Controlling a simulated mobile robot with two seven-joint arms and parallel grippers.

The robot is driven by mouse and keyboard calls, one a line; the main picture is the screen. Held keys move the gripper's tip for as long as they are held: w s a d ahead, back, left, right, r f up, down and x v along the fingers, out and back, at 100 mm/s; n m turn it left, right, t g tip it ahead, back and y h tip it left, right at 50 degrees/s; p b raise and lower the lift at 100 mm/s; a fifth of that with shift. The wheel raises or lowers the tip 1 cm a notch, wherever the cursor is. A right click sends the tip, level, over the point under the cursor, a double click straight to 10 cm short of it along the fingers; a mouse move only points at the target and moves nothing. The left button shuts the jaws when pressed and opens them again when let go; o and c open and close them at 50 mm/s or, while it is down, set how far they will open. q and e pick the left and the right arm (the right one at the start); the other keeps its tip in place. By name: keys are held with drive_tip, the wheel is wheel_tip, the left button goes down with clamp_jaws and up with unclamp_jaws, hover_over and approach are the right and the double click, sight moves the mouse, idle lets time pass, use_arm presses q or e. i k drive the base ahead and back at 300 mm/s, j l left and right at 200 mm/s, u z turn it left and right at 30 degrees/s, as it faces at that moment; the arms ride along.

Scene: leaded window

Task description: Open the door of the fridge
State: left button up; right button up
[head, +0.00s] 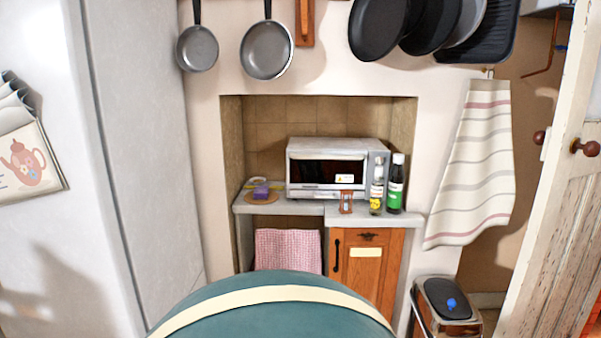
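A tall white and grey upright body, which looks like the fridge (150,150), fills the left side of the head view. Its left face is white and its right face is grey, with a dark vertical seam between them. It looks closed. No handle shows on it, and I cannot tell for sure which face is the door. Its top is cut off by the frame. Neither of my grippers is in view. A blurred dark shadow falls on the lower part of the white face.
A holder with a teapot picture (28,158) hangs on the white face. A counter (400,222) in an alcove bears a toaster oven (330,168) and bottles (396,185). Pans (268,50) hang above. A bin (447,300) and a wooden door (560,220) stand at right.

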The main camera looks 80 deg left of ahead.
sight(65, 270)
drive_tip(key=u, duration=3.65)
